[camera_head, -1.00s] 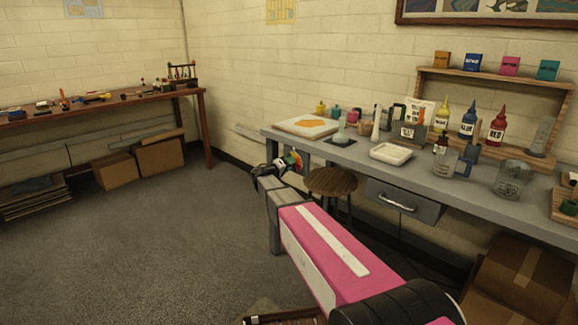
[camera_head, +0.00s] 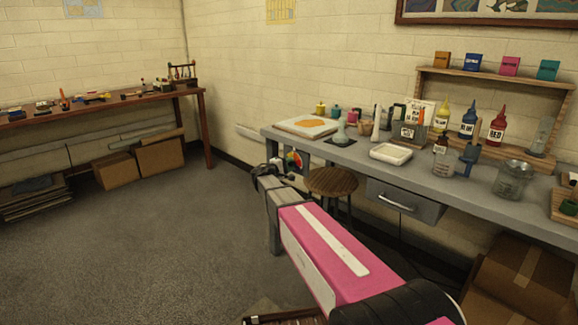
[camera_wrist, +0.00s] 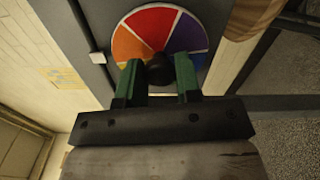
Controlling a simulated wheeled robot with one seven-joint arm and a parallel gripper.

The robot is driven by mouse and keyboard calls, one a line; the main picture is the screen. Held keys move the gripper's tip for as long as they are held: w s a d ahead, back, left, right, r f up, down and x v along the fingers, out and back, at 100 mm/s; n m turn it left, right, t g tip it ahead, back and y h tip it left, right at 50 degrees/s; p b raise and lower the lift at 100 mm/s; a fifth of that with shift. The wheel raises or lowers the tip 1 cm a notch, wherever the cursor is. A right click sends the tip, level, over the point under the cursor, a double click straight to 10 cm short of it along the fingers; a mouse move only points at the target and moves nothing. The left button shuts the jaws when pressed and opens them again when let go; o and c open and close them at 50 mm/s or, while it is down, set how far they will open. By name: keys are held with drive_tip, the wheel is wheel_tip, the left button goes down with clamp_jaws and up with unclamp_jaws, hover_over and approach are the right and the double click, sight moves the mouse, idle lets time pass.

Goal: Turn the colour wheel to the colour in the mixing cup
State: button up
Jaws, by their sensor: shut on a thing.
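The colour wheel (camera_wrist: 150,28) is on a grey panel in the wrist view, with red, orange, yellow, purple and blue wedges showing. Red is at the top, orange and yellow at the left, purple and blue at the right. My gripper (camera_wrist: 157,80) is shut on the dark knob (camera_wrist: 159,68) at its centre, a green-padded finger on each side. The fingers and knob hide the lower wheel. The wheel also shows small in the head view (camera_head: 294,159), at the bench's left end. Clear vessels (camera_head: 512,180) stand on the bench; I cannot tell which is the mixing cup or its colour.
A small white block (camera_wrist: 97,58) sits on the panel left of the wheel. A round stool (camera_head: 332,181) stands close right of my gripper. The grey bench (camera_head: 350,158) holds bottles and trays. The floor at left is clear.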

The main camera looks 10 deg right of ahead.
drive_tip(key=shift+n, duration=1.9)
drive_tip(key=o, duration=0.9)
drive_tip(key=v, duration=1.1)
